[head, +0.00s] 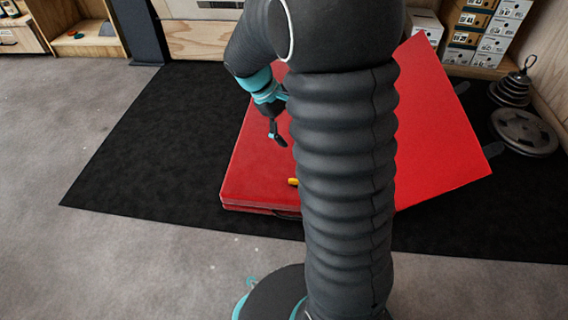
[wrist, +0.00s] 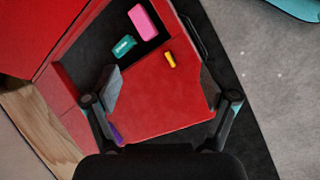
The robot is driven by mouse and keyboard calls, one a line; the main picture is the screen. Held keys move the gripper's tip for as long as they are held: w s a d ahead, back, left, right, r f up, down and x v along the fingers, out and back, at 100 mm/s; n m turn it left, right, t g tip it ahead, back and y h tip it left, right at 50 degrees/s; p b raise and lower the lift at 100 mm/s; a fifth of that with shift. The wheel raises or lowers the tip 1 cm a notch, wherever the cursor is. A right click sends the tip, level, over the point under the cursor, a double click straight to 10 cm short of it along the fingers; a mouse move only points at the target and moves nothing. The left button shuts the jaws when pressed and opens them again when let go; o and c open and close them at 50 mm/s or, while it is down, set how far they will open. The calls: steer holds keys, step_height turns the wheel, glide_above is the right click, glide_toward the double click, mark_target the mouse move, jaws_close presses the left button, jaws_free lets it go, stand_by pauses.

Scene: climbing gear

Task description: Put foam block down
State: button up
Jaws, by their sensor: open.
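My gripper (head: 277,133) is above the red pad in the head view. In the wrist view its two fingers (wrist: 160,84) are spread apart with nothing held between them. A pink block (wrist: 145,21) and a smaller teal block (wrist: 124,46) lie side by side at a black area in the wrist view. I cannot tell for certain which one is the foam block. Neither shows in the head view, where my arm hides part of the pad.
The red pad (head: 258,172) lies on a black mat (head: 130,150). A small yellow piece (head: 293,182) is on the pad, also visible in the wrist view (wrist: 170,60). A purple thing (wrist: 116,131) is by the left finger. Weight plates (head: 524,132) stand at right.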

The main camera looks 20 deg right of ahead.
steer(key=s+a+r+m+t+y, duration=0.2)
steer(key=s+a+r+t, duration=0.2)
steer(key=s, duration=0.5)
steer(key=s+a+r+m+t+y, duration=0.3)
steer(key=s+a+r, duration=0.3)
steer(key=s, duration=0.4)
steer(key=shift+s+a+r+t, duration=0.2)
steer(key=shift+a+r+t, duration=0.15)
steer(key=shift+r+t, duration=0.1)
steer(key=shift+c, duration=0.3)
